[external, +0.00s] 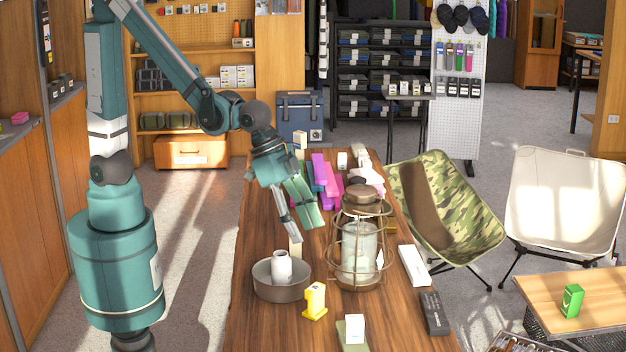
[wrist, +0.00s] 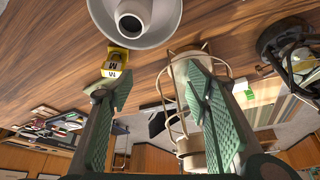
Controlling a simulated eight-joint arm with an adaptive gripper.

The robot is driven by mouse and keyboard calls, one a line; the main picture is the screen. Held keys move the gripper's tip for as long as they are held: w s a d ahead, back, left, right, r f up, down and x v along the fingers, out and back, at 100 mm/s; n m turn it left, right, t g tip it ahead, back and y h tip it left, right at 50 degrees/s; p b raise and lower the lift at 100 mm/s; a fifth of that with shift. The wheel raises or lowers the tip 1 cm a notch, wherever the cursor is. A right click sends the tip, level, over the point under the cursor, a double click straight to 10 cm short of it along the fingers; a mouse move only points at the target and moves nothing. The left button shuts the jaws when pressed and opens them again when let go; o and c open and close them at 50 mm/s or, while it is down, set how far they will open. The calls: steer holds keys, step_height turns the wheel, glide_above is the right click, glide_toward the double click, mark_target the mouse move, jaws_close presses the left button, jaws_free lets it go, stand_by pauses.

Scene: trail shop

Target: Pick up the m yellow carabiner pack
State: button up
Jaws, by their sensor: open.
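The yellow carabiner pack (external: 314,301) stands on the wooden table, just right of a grey round bowl in the external view. In the wrist view the yellow pack (wrist: 115,60) shows a white label with an M, just beyond the tip of the left finger. My gripper (external: 305,228) is open and empty, above the table and behind the bowl and the pack. In the wrist view its two green fingers (wrist: 155,88) are spread apart, and the pack is not between them.
A caged lantern (external: 361,195) stands right of the pack.

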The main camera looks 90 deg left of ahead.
mark_target(311, 286)
steer(key=d+f+p, duration=0.1)
steer(key=d+f, duration=0.1)
steer(key=d, duration=0.2)
steer(key=d+f+m+p, duration=0.1)
steer(key=d+f, duration=0.1)
steer(key=d, duration=0.2)
steer(key=d+f+m+g, duration=0.1)
steer(key=d+f, duration=0.1)
steer(key=d, duration=0.2)
steer(key=shift+p, duration=0.4)
steer(key=shift+x, duration=1.25)
steer(key=shift+f+b, duration=0.1)
steer(key=shift+b, duration=0.2)
steer(key=shift+b+x, duration=0.6)
steer(key=shift+x, duration=1.9)
steer(key=c, duration=1.1)
